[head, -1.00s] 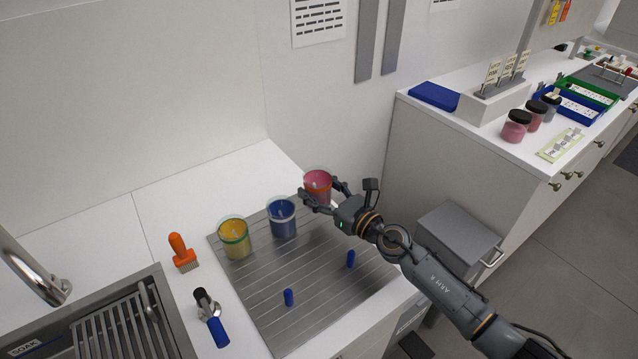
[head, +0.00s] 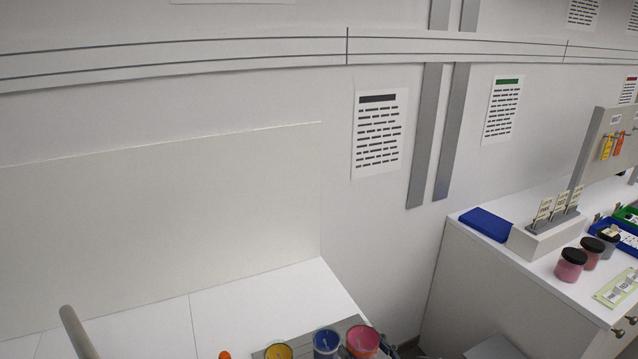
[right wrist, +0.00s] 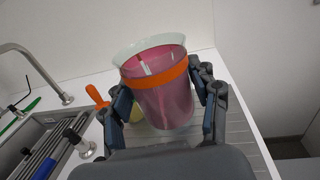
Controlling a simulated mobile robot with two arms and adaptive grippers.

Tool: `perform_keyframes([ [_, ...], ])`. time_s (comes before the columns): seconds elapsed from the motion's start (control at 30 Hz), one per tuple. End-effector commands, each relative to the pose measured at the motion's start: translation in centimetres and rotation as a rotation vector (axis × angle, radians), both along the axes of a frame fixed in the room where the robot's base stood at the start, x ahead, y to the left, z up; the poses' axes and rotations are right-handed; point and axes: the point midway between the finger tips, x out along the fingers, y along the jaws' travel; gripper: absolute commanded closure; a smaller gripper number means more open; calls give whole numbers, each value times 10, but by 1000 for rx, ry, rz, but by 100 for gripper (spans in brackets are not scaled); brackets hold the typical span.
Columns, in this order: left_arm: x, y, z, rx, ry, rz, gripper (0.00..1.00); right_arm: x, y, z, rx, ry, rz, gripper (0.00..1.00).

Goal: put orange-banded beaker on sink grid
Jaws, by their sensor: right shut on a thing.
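The orange-banded beaker (right wrist: 163,98) is clear glass with pink content and an orange band. In the right wrist view it sits between the two fingers of my right gripper (right wrist: 162,88), which is shut on it. In the head view this beaker (head: 363,342) shows at the bottom edge, with a bit of my right gripper (head: 397,351) beside it. I cannot tell how high it is held. The sink grid (right wrist: 22,153) shows only in part at the left of the right wrist view, within the sink. My left gripper is not in view.
A blue beaker (head: 326,346) and a yellow beaker (head: 278,352) stand left of the held one. An orange brush (right wrist: 97,97), a tap (right wrist: 38,62) and a black-knobbed tool (right wrist: 78,140) lie toward the sink side. The ribbed drainboard (right wrist: 236,135) is below.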

Motion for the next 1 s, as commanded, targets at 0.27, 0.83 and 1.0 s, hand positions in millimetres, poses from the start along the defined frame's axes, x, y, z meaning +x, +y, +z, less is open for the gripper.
perform_keyframes([
  [0.27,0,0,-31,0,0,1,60,-37,-3,-20,9,11,-77,74],
  [0.83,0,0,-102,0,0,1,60,-150,-79,-38,0,4,-514,74],
  [1.0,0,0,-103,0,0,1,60,-153,-82,-36,-1,-1,-528,74],
])
